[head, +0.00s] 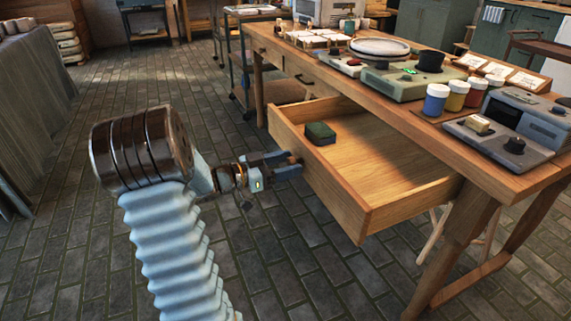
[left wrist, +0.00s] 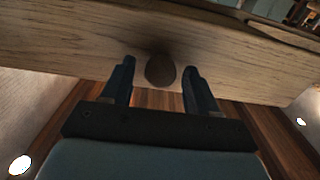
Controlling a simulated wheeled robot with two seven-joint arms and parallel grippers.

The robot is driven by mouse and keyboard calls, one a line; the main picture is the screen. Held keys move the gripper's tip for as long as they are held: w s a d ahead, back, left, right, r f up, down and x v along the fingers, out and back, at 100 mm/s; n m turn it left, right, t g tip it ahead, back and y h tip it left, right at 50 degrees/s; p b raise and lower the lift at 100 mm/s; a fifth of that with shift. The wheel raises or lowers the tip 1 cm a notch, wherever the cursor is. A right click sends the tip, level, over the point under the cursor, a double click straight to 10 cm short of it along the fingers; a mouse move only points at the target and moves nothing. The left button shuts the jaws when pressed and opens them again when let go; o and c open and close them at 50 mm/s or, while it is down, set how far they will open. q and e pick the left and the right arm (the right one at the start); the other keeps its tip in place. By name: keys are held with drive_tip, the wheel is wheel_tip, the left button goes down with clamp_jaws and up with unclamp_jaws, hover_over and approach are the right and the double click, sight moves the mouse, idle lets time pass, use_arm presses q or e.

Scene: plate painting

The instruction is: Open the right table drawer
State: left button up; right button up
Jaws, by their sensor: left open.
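The right table drawer (head: 338,192) is pulled well out of the wooden table (head: 410,115), and its inside shows. A green and dark block (head: 320,133) lies in it near its left end. My left gripper (head: 290,164) is just in front of the drawer's front panel. In the left wrist view, the panel (left wrist: 100,45) spans the top, and a round dark knob (left wrist: 160,70) sits between the two fingers of my left gripper (left wrist: 160,82). The fingers stand apart on both sides of the knob. The knob is hidden in the head view. My right gripper is not in view.
Paint jars (head: 456,96), a grey device (head: 525,122) and a round plate (head: 380,46) stand on the tabletop. A second, shut drawer (head: 300,72) is farther left. A cloth-covered table (head: 35,110) is at the far left. The brick floor (head: 270,270) before the drawer is clear.

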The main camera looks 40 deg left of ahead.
use_arm(q)
drive_tip(key=v, duration=1.4)
drive_tip(key=shift+b, duration=0.45)
drive_tip(key=shift+w, duration=0.1)
